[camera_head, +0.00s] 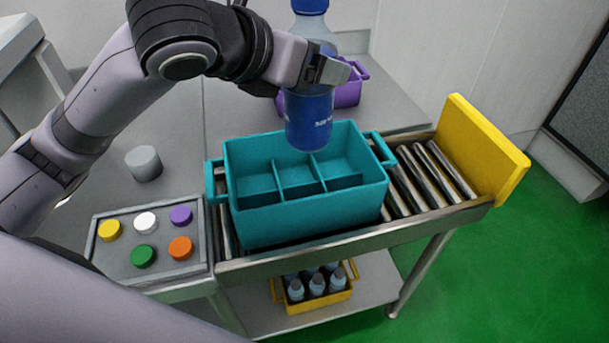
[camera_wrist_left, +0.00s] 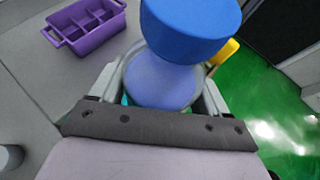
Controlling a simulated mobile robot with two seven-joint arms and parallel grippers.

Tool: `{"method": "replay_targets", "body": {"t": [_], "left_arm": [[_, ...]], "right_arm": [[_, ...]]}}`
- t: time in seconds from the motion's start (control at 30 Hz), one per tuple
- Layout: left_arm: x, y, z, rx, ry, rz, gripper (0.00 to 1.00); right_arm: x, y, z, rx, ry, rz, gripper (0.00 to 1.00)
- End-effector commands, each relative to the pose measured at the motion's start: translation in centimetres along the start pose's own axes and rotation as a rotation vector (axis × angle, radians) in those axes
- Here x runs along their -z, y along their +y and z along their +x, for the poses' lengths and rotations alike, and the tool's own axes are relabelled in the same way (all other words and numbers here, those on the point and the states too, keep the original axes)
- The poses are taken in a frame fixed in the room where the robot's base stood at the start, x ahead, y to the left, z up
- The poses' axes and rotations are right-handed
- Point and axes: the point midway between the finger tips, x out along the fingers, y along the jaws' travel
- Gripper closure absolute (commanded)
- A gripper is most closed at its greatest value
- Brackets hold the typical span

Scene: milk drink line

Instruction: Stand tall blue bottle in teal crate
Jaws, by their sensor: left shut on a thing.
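The tall blue bottle (camera_head: 309,118) is upright in my left gripper (camera_head: 325,72), which is shut around its upper body. In the head view its lower end overlaps the back of the teal crate (camera_head: 310,214); I cannot tell how far above the crate floor it is. The crate sits on the roller conveyor, and its visible compartments look empty. In the left wrist view the blue cap (camera_wrist_left: 192,25) and the bottle's shoulder (camera_wrist_left: 160,82) show between the fingers (camera_wrist_left: 160,95). The wrist view hides most of the crate. My right gripper is not in view.
A purple crate (camera_head: 347,94) stands behind the bottle. A yellow end plate (camera_head: 482,150) closes the conveyor's right end. A panel of coloured buttons (camera_head: 165,272) and a grey cylinder (camera_head: 144,164) are at left. A yellow crate (camera_head: 320,302) with small bottles is on the lower shelf.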

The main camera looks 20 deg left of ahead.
Motion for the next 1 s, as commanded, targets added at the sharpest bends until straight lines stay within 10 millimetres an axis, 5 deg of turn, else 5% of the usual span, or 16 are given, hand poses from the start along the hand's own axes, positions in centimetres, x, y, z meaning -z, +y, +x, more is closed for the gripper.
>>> {"method": "replay_targets", "body": {"t": [0.7,1.0], "left_arm": [[11.4,0.1,6.2,0.000,0.001,-0.002,0.86],[13.4,0.1,7.4,0.000,-0.005,0.000,0.86]], "right_arm": [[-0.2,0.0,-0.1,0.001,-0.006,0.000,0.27],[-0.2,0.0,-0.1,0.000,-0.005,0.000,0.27]]}}
